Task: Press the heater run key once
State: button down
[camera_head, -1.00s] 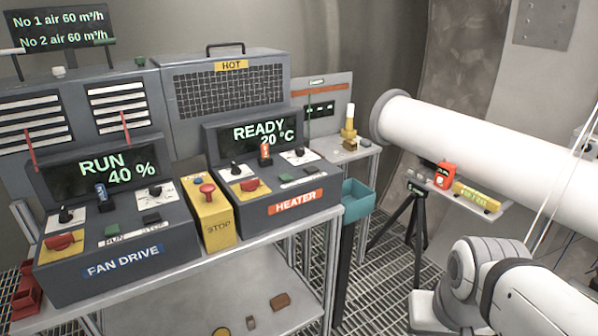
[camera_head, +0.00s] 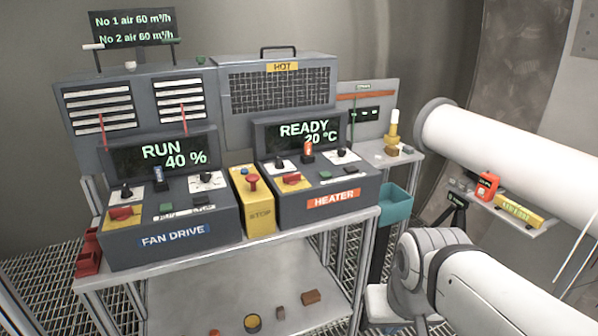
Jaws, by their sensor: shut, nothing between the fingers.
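The heater unit (camera_head: 314,206) stands on the right of the bench, with an orange HEATER label on its sloped front. Its screen (camera_head: 303,132) reads READY 20 °C. A red button on yellow (camera_head: 292,179), two knobs and a lit orange-topped switch (camera_head: 308,151) share the panel. My arm's white links show at the lower right, but my gripper is out of frame. Nothing of mine touches the panel.
The fan drive (camera_head: 172,240) stands left, its screen reading RUN 40 %. A yellow stop box (camera_head: 260,222) with a red button stands between the units. A teal bin (camera_head: 396,205) hangs right of the bench. A large white pipe (camera_head: 510,150) crosses the right.

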aim_at(325, 174)
jog(key=u, duration=0.1)
jog(key=i, duration=1)
